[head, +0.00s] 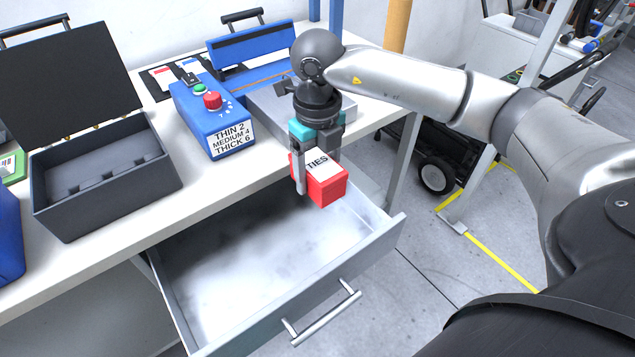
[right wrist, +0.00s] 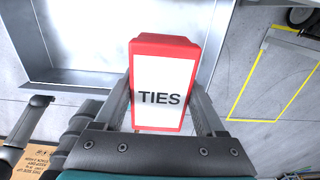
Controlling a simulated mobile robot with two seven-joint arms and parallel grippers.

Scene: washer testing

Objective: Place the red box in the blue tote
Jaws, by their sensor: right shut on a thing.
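The red box (head: 327,187) has a white label reading TIES. My right gripper (head: 316,185) is shut on it and holds it above the right part of an open, empty metal drawer (head: 240,262). In the right wrist view the red box (right wrist: 164,44) sits between the two fingers (right wrist: 165,105), label facing the camera. A blue tote is not clearly in view; only part of a blue object (head: 8,235) shows at the left edge of the head view. My left gripper is not in view.
On the workbench (head: 195,195) stand an open black case (head: 105,180), a blue control box (head: 215,120) with a red knob, and a blue-and-silver machine (head: 262,50) behind. The drawer handle (head: 322,312) sticks out in front. A wheeled black cart (head: 435,150) stands at the right.

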